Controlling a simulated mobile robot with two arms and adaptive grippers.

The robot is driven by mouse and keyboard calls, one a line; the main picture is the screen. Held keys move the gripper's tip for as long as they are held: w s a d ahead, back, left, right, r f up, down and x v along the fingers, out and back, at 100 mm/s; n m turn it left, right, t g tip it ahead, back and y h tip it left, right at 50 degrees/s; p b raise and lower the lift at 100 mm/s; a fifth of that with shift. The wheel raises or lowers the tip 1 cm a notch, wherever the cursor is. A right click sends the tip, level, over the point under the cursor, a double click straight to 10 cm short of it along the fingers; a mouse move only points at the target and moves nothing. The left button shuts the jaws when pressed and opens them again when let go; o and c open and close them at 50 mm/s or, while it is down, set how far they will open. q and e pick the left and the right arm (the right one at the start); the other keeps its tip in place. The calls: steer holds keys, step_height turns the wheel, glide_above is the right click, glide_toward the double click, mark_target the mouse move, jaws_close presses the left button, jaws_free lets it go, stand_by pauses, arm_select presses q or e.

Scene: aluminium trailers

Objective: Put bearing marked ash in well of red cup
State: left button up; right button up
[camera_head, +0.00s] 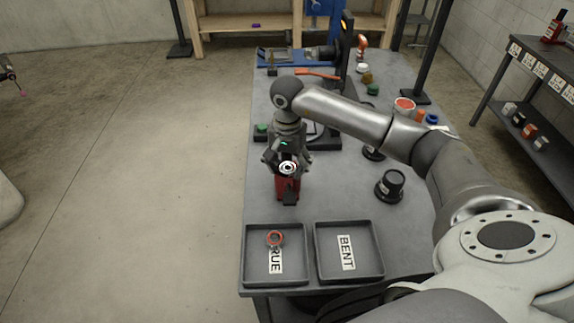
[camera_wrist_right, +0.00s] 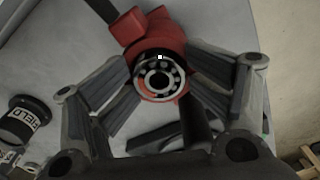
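A ring-shaped bearing (camera_wrist_right: 158,80) with dark balls and a pale inner ring lies face-on between the fingers of my right gripper in the wrist view. It also shows as a white-ringed disc (camera_head: 287,168) in the head view. No mark on it is readable. The red cup (camera_head: 288,187) stands on the bench under the gripper. In the wrist view, the red cup (camera_wrist_right: 177,48) lies behind and around the bearing; I cannot tell how deep the bearing sits. My right gripper (camera_head: 287,163) points down with its fingers spread to either side of the bearing.
At the bench's near end are a tray marked with a partly covered label (camera_head: 257,271) holding an orange-ringed bearing (camera_head: 274,238) and an empty BENT tray (camera_head: 325,270). A black round item (camera_head: 390,184) stands right of the cup. Several small parts and a blue tool crowd the far end.

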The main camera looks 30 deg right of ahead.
mark_target(288, 167)
steer(key=shift+s+r+p, duration=0.1)
steer(key=shift+r+p, duration=0.3)
steer(key=shift+p, duration=0.05)
step_height(288, 167, up, 12)
steer(key=b, duration=0.3)
steer(key=shift+r, duration=0.15)
